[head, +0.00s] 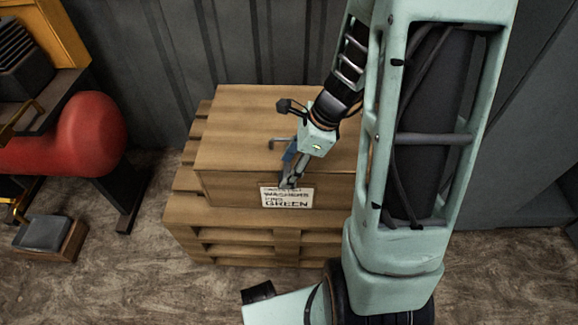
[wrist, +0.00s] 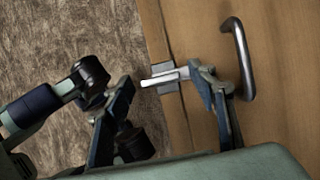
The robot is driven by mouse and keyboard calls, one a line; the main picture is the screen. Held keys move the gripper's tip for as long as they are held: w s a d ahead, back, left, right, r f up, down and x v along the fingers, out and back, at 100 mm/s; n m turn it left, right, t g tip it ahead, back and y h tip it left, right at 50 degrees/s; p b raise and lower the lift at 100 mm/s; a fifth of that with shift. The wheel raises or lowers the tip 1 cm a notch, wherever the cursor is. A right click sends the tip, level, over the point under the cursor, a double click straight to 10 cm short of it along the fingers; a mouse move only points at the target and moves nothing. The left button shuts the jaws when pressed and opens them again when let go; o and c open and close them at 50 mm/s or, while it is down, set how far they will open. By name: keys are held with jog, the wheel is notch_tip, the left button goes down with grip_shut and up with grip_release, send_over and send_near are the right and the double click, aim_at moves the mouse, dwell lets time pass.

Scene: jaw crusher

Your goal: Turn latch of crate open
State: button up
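The wooden crate (head: 235,130) has slatted lower sides and a plank lid, and it stands against the wall in the head view. Its edge and lid face (wrist: 285,90) fill the right of the wrist view. The latch (wrist: 162,80) is a small light metal bar on a grey plate at the lid's edge. My gripper (head: 290,181) is over the crate's front edge, just above the label. In the wrist view my gripper (wrist: 163,84) has its two fingers apart, one on each side of the latch. I cannot tell whether the right finger touches it.
A curved metal handle (wrist: 240,55) rises from the lid beside the right finger. A paper label (head: 287,197) is on the crate's front. A red tank (head: 90,135) and a small box (head: 45,237) stand at left. The floor in front is partly clear.

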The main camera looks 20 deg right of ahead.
jog(key=c, duration=1.1)
jog(key=n+g+p, duration=0.1)
jog(key=n, duration=0.1)
jog(key=n+p, duration=0.1)
jog(key=n, duration=0.1)
jog(key=shift+w+r+n+g+p, duration=0.15)
jog(key=shift+n+g+p, duration=0.15)
jog(key=shift+g+p, duration=0.1)
jog(key=n+g+p, duration=0.1)
jog(key=n+p, duration=0.1)
jog(key=n, duration=0.2)
jog(key=shift+w+n+g, duration=0.1)
jog(key=shift+n+g, duration=0.2)
jog(key=shift+g, duration=0.1)
jog(key=n+g+h+p, duration=0.1)
jog(key=n+p, duration=0.1)
jog(key=n, duration=0.2)
jog(key=shift+w+a, duration=0.1)
jog(key=shift+a, duration=0.05)
jog(key=shift+n+g+h+p, duration=0.3)
jog(key=shift+n+h+p, duration=0.15)
jog(key=shift+n, duration=0.75)
jog(key=shift+n+g+h+p, duration=0.3)
jog(key=shift+n+h+p, duration=0.15)
jog(key=shift+n, duration=0.75)
